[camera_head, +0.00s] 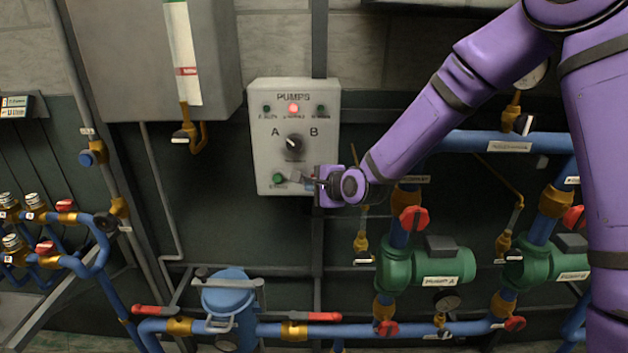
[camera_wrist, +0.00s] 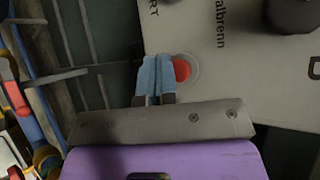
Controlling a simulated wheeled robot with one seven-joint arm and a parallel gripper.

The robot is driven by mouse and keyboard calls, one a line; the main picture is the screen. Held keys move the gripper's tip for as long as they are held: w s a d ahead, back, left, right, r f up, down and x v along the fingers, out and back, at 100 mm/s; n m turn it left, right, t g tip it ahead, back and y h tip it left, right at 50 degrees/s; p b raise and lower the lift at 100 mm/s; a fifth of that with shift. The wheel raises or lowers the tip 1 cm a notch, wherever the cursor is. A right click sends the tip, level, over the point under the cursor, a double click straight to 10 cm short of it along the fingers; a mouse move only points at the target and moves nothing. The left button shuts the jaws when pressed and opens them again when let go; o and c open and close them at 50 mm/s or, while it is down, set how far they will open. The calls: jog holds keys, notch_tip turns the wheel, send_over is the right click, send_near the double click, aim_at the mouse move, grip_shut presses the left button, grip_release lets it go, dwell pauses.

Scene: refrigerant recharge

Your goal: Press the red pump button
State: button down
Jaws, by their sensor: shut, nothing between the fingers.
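The pale control panel (camera_head: 262,152) marked PUMPS hangs on the wall in the middle of the head view. The red pump button (camera_wrist: 183,70) shows in the wrist view on the panel face, partly covered by my fingers. In the head view the button is hidden by my gripper (camera_head: 308,181), which is at the panel's lower right. My gripper (camera_wrist: 157,66) is shut and empty, its light-blue fingertips overlapping the button's left side in the wrist view. I cannot tell whether they touch it. A green button (camera_head: 279,178) sits at the panel's lower left.
The A/B selector knob (camera_head: 294,144) is above the gripper. A red lamp (camera_head: 294,108) glows at the panel's top between two dark green lamps. A grey cabinet (camera_head: 125,60) stands at upper left. A green pump (camera_head: 420,266) and blue pipes lie below right.

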jog(key=shift+s, duration=0.15)
jog(key=shift+s+a, duration=0.1)
jog(key=shift+s, duration=2.25)
jog(key=shift+s, duration=0.1)
